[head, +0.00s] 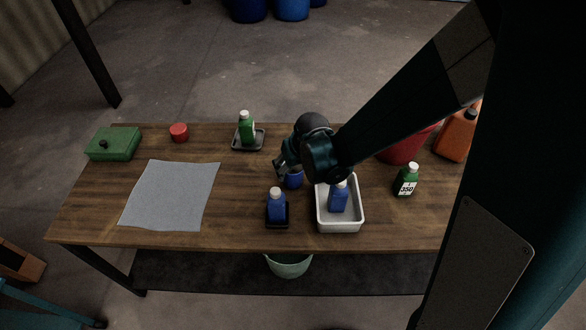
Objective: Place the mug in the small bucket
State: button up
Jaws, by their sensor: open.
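A small blue round object (294,181), which looks like the mug, sits on the wooden table near its middle. My gripper (284,170) is open, just above and to the left of the blue mug, and partly covers it. I cannot tell whether the fingers touch it. A red bucket (398,150) stands at the back right of the table, partly hidden behind my arm. A pale green bucket (289,267) is below the table's front edge, its top partly hidden. I cannot tell which of them is the small bucket.
A white tray (339,226) holds a blue bottle (339,198). Another blue bottle (277,206) stands on a dark tray, and a green bottle (246,128) on another. A green bottle (407,182) and orange jug (457,138) stand right. A grey cloth (172,195) lies left.

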jog(key=p+v, duration=0.1)
jog(key=v, duration=0.6)
jog(key=shift+r, duration=0.35)
jog(key=shift+s, duration=0.1)
dwell(0.4)
jog(key=shift+d+r, duration=0.1)
jog(key=s+d+r+m+t+h, duration=0.1)
jog(key=s+d+r+m+t, duration=0.2)
jog(key=s+d+r, duration=1.5)
jog(key=shift+s+d+m+h, duration=0.4)
jog(key=shift+s+d+m, duration=0.35)
jog(key=shift+d, duration=0.9)
jog(key=c, duration=0.8)
